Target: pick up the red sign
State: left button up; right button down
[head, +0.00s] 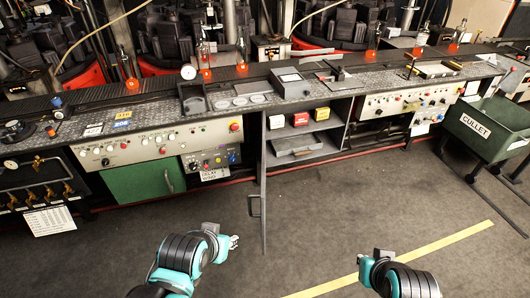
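My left gripper (234,242) is low over the floor in front of the cabinet, well short of the shelf. My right gripper (363,262) is low over the floor to the right, also far from the shelf. I see nothing held in either; the finger openings are too small to judge.
The cabinet door (264,190) stands open, jutting out at the shelf's left side. A flat grey object (294,146) lies on the lower shelf. The long workbench (237,121) carries glass bottles and tools. A green CULLET bin (488,125) stands right. The floor ahead is clear.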

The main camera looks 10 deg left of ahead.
aim_at(300, 120)
jog(key=j+z, duration=0.1)
jog(key=j, duration=1)
jog(key=i+l, duration=0.15)
jog(key=l, duration=0.2)
jog(key=i+l+u, duration=0.1)
jog(key=l, duration=0.25)
jog(key=i+l, duration=0.25)
jog(key=l, duration=0.15)
jog(key=i+l+u, duration=0.1)
jog(key=l, duration=0.25)
jog(key=i+l, duration=0.2)
jog(key=l, duration=0.2)
jog(key=i+l+u, duration=0.1)
jog(key=l, duration=0.3)
jog(key=i+l, duration=0.15)
jog(key=l, duration=0.2)
jog(key=i+l+u, duration=0.1)
jog(key=l, duration=0.3)
jog(key=i+l, duration=0.1)
jog(key=i, duration=0.35)
